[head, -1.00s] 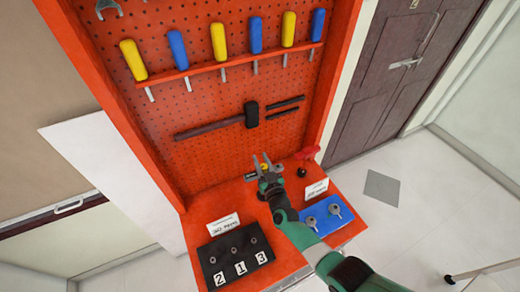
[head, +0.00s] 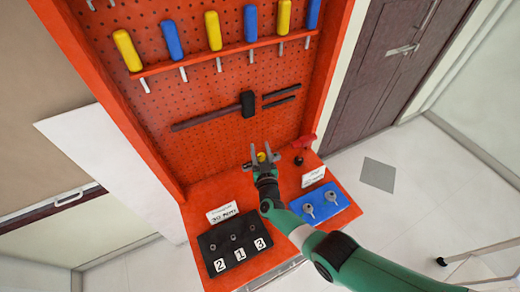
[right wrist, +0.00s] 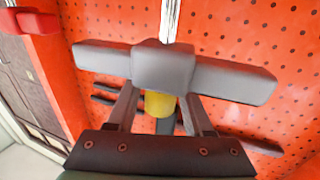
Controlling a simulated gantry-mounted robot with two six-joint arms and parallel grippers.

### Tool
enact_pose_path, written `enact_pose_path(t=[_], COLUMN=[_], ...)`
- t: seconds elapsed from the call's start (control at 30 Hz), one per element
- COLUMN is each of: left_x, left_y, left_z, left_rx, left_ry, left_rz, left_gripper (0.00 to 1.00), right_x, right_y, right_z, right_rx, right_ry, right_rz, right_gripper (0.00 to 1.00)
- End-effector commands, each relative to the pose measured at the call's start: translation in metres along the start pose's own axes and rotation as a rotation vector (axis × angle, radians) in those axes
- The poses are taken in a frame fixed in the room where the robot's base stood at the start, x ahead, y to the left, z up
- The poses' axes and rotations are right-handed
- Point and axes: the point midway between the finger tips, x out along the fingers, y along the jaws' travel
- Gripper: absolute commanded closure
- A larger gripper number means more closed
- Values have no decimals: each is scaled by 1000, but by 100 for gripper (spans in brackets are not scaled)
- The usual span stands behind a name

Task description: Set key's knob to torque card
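The key shows in the right wrist view as a grey crossbar with a central block (right wrist: 163,67) and a pale shaft running up from it. Its yellow knob (right wrist: 159,104) is below the block, between my fingers. In the head view the yellow knob (head: 262,157) shows between the fingertips; the rest of the key is mostly hidden. My right gripper (head: 263,152) is open around the knob, fingers spread on both sides; I cannot tell if they touch it. The torque card (head: 222,213) stands behind the black tray and seems to read 30 Nm. My left gripper is out of view.
A black tray (head: 213,246) marked 2, 1, 3 holds small sockets. A blue tray (head: 338,213) holds two grey pieces beside another white card (head: 313,177). A red handle (head: 303,141) stands right of the gripper.

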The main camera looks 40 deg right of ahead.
Motion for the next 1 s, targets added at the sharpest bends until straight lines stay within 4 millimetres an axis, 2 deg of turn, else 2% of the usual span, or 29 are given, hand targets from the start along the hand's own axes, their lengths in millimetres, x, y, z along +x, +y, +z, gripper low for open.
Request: enact_pose_path(t=[0.3, 0.43, 0.57, 0.8, 1.0], left_x=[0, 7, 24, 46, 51], left_y=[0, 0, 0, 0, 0], left_z=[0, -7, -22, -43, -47], left_rx=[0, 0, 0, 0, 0], left_ry=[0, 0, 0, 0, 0], left_rz=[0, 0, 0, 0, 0], left_gripper=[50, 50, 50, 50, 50], right_x=[0, -9, -33, -90, -114], right_y=[0, 0, 0, 0, 0], right_z=[0, -3, -7, -5, -1], right_rx=[0, 0, -1, -1, 0], right_ry=[-1, -2, -4, -2, -1], right_rz=[0, -1, -3, -4, -1], right_gripper=[38, 38, 38, 38, 38])
